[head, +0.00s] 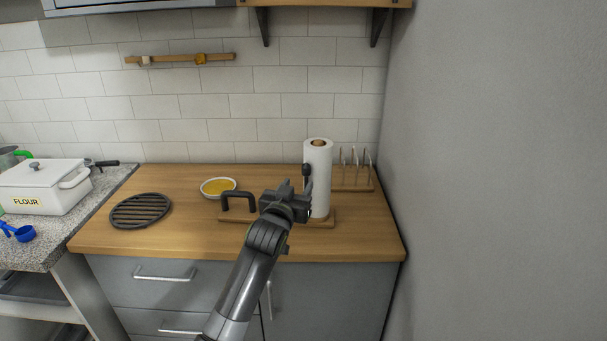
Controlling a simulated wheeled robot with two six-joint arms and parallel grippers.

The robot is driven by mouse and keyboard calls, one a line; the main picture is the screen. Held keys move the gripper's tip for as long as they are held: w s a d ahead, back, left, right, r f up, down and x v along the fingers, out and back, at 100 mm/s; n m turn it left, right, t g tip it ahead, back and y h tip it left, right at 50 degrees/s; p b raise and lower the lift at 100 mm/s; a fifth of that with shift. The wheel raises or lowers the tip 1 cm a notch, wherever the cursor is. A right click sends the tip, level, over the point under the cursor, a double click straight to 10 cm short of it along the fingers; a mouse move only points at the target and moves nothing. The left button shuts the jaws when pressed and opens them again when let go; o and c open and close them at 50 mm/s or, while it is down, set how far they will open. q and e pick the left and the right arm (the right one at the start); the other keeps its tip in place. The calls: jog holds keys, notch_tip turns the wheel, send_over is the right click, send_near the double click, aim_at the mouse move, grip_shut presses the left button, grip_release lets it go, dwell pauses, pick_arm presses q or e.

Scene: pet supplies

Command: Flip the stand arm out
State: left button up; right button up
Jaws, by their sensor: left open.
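A white paper roll (318,180) stands upright on a wooden base (321,223) at the right of the wooden counter. A slim black part with a rounded knob (306,170), which looks like the stand arm, stands upright close to the roll's left side; its lower end is hidden behind my gripper. My left gripper (289,188) is open, in front and to the left of the roll, near the black part. I cannot tell whether they touch. My right gripper is not in view.
A bowl of yellow contents (218,187) and a round black trivet (141,211) lie left. A white flour box (42,187) stands on the speckled counter. The front right counter is clear.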

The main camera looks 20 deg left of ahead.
aim_at(305, 174)
pick_arm(q)
jog(key=shift+w+p, duration=0.3)
jog(key=shift+w, duration=2.9)
grip_shut()
